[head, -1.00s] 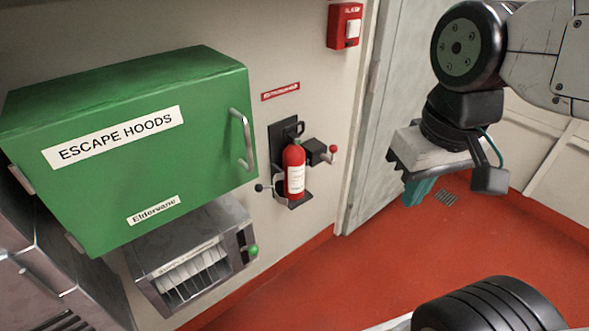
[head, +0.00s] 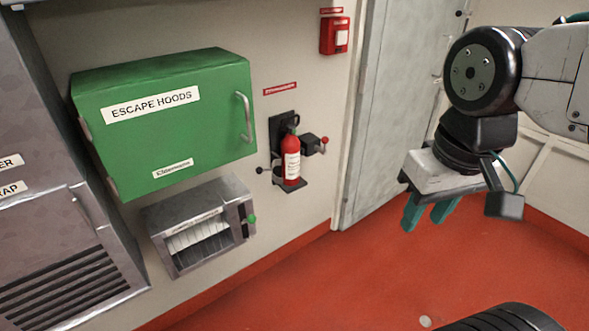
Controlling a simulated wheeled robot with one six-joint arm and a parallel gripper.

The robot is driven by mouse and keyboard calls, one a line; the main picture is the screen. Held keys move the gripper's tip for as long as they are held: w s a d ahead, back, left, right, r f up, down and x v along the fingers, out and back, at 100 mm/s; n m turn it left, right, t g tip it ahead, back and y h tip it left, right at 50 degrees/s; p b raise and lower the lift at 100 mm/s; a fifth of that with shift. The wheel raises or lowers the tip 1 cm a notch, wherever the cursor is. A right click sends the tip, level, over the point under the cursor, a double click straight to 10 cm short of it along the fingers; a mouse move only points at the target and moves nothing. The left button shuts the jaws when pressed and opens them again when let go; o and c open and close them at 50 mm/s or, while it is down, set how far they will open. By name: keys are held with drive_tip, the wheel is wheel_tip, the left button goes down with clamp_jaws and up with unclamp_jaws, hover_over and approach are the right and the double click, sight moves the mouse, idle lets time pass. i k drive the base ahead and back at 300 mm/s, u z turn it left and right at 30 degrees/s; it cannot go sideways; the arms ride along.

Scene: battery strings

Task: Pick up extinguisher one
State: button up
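A red fire extinguisher (head: 291,160) with a white label stands upright in a dark wall bracket (head: 283,127) in the head view, under a small red sign. Black levers with a dark knob and a red knob (head: 325,140) show at the bracket's sides. My gripper (head: 429,217) hangs to the right of the extinguisher, well apart from it, with its teal fingers pointing down. The two fingers are spaced apart with nothing seen between them.
A green escape hoods cabinet (head: 170,130) and a metal dispenser (head: 200,225) with a green knob are on the wall left of the extinguisher. A red alarm box (head: 335,34) is above right, beside a grey door (head: 395,110).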

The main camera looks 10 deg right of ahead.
sight(290, 145)
drive_tip(key=z, duration=0.35)
drive_tip(key=i, duration=1.05)
drive_tip(key=z, duration=0.05)
